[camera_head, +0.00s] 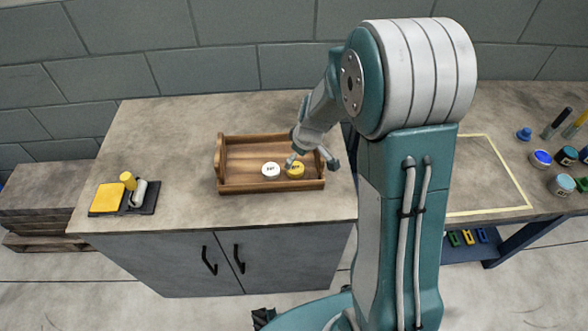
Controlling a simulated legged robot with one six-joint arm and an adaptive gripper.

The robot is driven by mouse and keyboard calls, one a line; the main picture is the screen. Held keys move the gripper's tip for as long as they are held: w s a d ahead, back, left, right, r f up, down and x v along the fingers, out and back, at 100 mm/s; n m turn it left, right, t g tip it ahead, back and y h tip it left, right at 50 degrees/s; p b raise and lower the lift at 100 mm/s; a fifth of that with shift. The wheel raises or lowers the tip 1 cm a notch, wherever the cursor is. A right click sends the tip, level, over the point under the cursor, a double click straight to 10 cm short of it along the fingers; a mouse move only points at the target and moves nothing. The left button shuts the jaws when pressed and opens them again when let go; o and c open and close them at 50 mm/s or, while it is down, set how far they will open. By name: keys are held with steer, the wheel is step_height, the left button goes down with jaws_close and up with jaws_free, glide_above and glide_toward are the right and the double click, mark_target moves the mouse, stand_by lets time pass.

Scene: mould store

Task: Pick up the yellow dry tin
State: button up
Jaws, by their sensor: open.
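The yellow tin (295,171) sits in a wooden tray (228,160) on the grey worktop, toward the tray's right side. Its top carries dark lettering too small to read. A white tin (271,170) with dark lettering stands just to its left. My gripper (311,164) is open over the right part of the tray, with one finger by the yellow tin and the other near the tray's right end. It holds nothing that I can see. I cannot tell whether the near finger touches the tin.
A yellow block (107,198), a small yellow-capped bottle (128,181) and a white roller-like item lie on a dark mat at left. Several pots and a blue knob (524,134) stand on the right bench.

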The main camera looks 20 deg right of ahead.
mark_target(296, 167)
steer(key=shift+a+f, duration=0.15)
steer(key=shift+f, duration=0.2)
steer(key=f, duration=0.3)
steer(key=w+f, duration=0.1)
steer(key=shift+d+f, duration=0.2)
steer(key=shift+d, duration=0.1)
steer(key=shift+w+a+f, duration=0.1)
steer(key=shift+w+f, duration=0.05)
steer(key=shift+f, duration=0.1)
steer(key=shift+a, duration=0.25)
steer(key=shift+c, duration=0.9)
steer(key=c, duration=0.8)
